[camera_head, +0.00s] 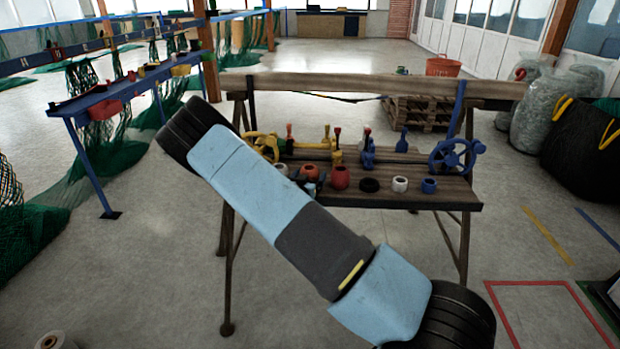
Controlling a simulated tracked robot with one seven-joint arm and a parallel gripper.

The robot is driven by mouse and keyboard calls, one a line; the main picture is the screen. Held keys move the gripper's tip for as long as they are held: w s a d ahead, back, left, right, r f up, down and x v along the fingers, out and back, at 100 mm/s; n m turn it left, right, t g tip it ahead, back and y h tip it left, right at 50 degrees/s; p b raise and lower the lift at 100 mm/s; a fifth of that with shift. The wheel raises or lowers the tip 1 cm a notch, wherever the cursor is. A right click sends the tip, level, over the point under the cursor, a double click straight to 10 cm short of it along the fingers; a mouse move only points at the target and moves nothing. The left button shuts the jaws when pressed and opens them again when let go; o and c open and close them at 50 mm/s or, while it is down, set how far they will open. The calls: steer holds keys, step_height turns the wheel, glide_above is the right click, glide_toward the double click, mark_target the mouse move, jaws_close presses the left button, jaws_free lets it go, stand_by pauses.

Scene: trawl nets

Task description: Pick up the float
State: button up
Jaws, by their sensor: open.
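A wooden bench (455,201) stands ahead of me with small round, hollow-looking pieces in a row along its front. They include a red one (340,178), an orange one (310,170), a black one (369,185), a white one (400,184) and a blue one (429,186). I cannot tell which of these, if any, is the float. My blue and dark arm crosses the picture from lower right to upper left and covers the bench's left front. My gripper is not discernible. A small dark and blue shape beside the orange piece is unclear.
Behind the row stand several upright handled pieces, a blue handwheel (457,155) at the right and a yellow wheel (262,146) at the left. A pallet stack (420,113) and an orange tub (443,67) are behind. Green nets (100,162) hang at the left. Floor around the bench is mostly clear.

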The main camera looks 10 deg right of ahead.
mark_target(307, 172)
steer(key=shift+c, duration=0.4)
steer(key=c, duration=0.9)
steer(key=shift+r, duration=0.55)
step_height(307, 172, up, 2)
steer(key=shift+s+a+r, duration=0.1)
steer(key=shift+r, duration=0.15)
steer(key=s+a+r, duration=0.2)
steer(key=s+r, duration=0.7)
steer(key=s, duration=0.4)
steer(key=shift+s+r, duration=0.2)
steer(key=shift+s, duration=0.1)
